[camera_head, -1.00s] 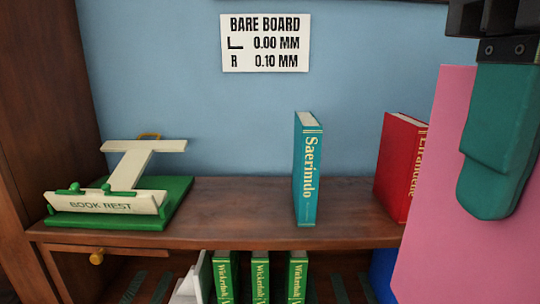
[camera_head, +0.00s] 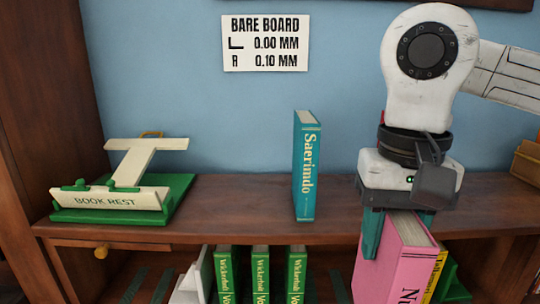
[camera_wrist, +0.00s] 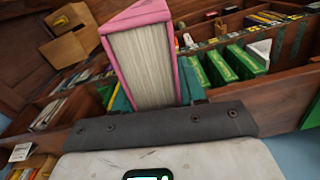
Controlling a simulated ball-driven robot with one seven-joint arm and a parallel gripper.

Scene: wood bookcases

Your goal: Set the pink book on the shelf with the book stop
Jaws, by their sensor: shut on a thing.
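My gripper (camera_head: 400,228) is shut on the pink book (camera_head: 402,268), with its teal fingers on both sides of the top part. The book hangs upright in front of the right part of the lower shelf, its lower end cut off by the picture. In the wrist view, the pink book (camera_wrist: 111,62) shows its page edges between the fingers of my gripper (camera_wrist: 152,98). A pale stepped piece that may be the book stop (camera_head: 190,287) stands on the lower shelf, left of several green books (camera_head: 260,272). It is partly cut off.
A yellow book (camera_head: 438,272) and a green wedge-like piece (camera_head: 455,284) are right of the pink book. A teal book (camera_head: 306,170) stands on the upper board (camera_head: 250,225), with a green and cream book rest (camera_head: 115,195) at left. My arm mostly hides the red book.

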